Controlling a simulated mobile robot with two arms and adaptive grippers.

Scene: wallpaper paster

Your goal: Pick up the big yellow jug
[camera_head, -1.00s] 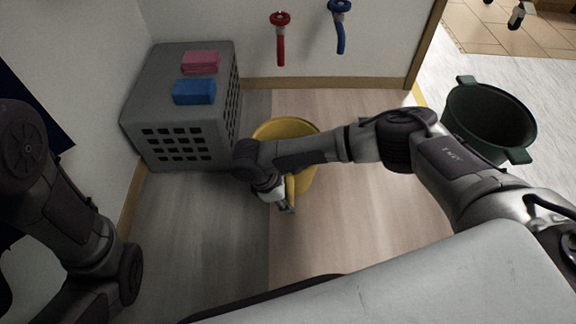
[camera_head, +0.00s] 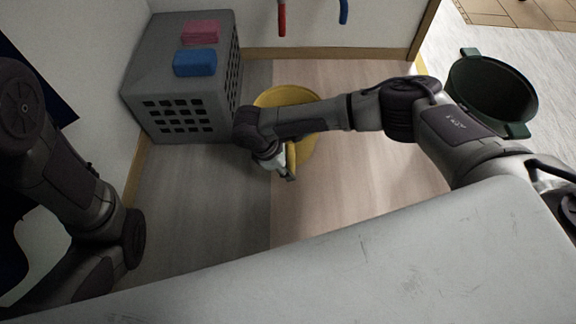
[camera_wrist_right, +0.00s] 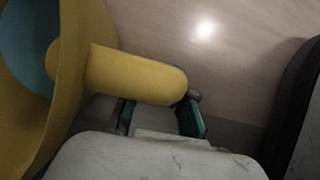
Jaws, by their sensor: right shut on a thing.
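The big yellow jug (camera_head: 308,147) stands in the middle of the head view, between the grey crate and my right arm, which hides much of it. In the right wrist view the jug body (camera_wrist_right: 88,40) is at the left edge, with a blue area inside it. Its thick yellow handle (camera_wrist_right: 135,73) reaches toward my right gripper. My right gripper (camera_head: 289,174) is at the jug's near side, shut on the handle; its green-padded fingers (camera_wrist_right: 160,116) show beside the handle's end. My left arm is at the left, but its gripper is out of view.
A grey crate (camera_head: 180,120) stands left of the jug, carrying a pink block (camera_head: 200,31) and a blue block (camera_head: 195,63). A dark green tub (camera_head: 490,92) is at the right. Red (camera_head: 281,18) and blue (camera_head: 344,12) taps hang on the back wall. Floor in front is clear.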

